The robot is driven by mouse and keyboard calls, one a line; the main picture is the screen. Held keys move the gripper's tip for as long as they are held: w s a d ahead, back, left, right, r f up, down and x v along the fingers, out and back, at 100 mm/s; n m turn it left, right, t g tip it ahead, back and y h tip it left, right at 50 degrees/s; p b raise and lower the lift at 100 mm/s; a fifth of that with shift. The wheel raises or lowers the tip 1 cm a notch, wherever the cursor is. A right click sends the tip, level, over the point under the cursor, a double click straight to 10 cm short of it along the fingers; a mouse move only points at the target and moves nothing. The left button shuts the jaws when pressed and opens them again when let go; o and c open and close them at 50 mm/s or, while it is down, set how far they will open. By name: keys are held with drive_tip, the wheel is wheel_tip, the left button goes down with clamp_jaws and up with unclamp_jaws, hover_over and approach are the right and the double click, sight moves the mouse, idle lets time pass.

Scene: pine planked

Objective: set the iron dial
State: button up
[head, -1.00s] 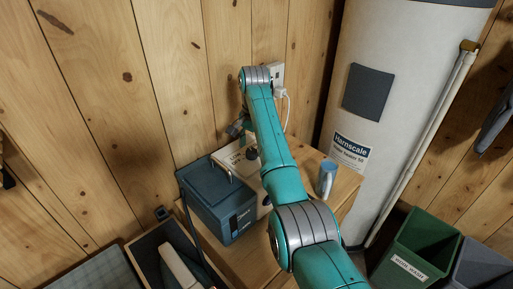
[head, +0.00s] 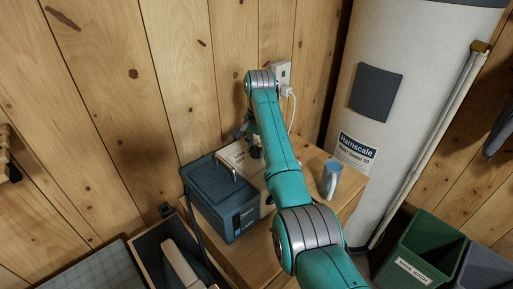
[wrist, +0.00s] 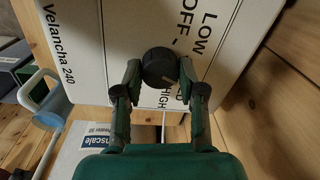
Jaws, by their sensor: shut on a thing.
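The white box (wrist: 120,40) lettered "Velancha 240" fills the upper wrist view and carries a round black dial (wrist: 158,66). LOW and OFF are printed to the dial's right, with HIGH and a partly covered word below it. My gripper (wrist: 160,80) is shut on the dial, one finger on each side. In the head view the box (head: 236,158) stands behind my arm, which partly hides it; the dial and fingertips are hard to make out there.
A blue case (head: 222,198) stands left of the box on the wooden cabinet. A blue mug (head: 331,180) stands to the right, near a large white tank (head: 405,100). A white plug and cord (head: 291,98) are on the wall. A green bin (head: 420,250) is at lower right.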

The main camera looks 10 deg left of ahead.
drive_tip(key=n, duration=0.4)
drive_tip(key=shift+n, duration=0.3)
drive_tip(key=n, duration=0.4)
drive_tip(key=shift+n, duration=0.3)
drive_tip(key=n, duration=0.4)
drive_tip(key=shift+g, duration=0.3)
drive_tip(key=shift+n, duration=2.2)
drive_tip(key=o, duration=1.1)
drive_tip(key=shift+o, duration=0.2)
